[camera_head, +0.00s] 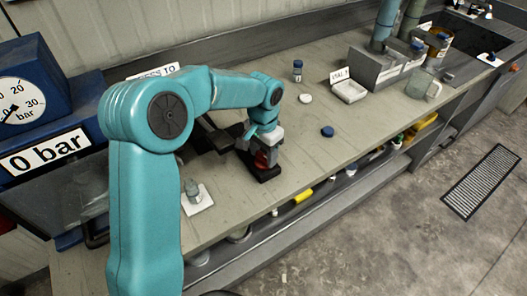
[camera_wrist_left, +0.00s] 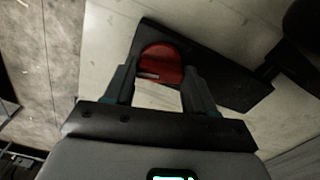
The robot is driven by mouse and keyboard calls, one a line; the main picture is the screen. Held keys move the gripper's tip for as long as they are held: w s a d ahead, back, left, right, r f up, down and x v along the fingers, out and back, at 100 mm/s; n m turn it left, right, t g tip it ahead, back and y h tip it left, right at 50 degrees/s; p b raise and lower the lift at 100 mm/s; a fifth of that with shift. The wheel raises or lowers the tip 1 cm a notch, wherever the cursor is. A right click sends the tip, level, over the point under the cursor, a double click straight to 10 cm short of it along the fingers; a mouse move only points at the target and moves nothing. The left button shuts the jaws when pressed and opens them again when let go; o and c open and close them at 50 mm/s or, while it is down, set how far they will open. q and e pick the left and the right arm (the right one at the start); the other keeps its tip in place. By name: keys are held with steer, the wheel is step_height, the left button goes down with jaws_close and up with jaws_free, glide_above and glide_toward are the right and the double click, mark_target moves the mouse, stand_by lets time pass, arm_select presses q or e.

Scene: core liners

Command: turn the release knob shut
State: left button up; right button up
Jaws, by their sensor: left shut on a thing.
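The red release knob (camera_wrist_left: 161,64) sits on a black block (camera_wrist_left: 215,75) and lies between the two fingers of my left gripper (camera_wrist_left: 160,82) in the left wrist view. In the head view the left gripper (camera_head: 264,146) reaches down over the knob (camera_head: 263,158) on its black base (camera_head: 265,174). The gripper is shut on the knob. The fingers partly cover the knob's sides. My right gripper is in neither view.
A blue gauge box (camera_head: 32,95) at the left has a sign (camera_head: 45,152) reading "0 bar". A blue-capped bottle (camera_head: 297,70), a white disc (camera_head: 305,98) and a blue cap (camera_head: 327,131) stand on the bench. A glass jar (camera_head: 192,188) stands on a white square at the front.

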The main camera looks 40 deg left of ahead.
mark_target(264, 156)
arm_select(q)
steer(key=shift+m, duration=1.2)
steer(key=o, duration=1)
steer(key=shift+o, duration=0.2)
step_height(264, 156, up, 16)
steer(key=shift+r, duration=0.2)
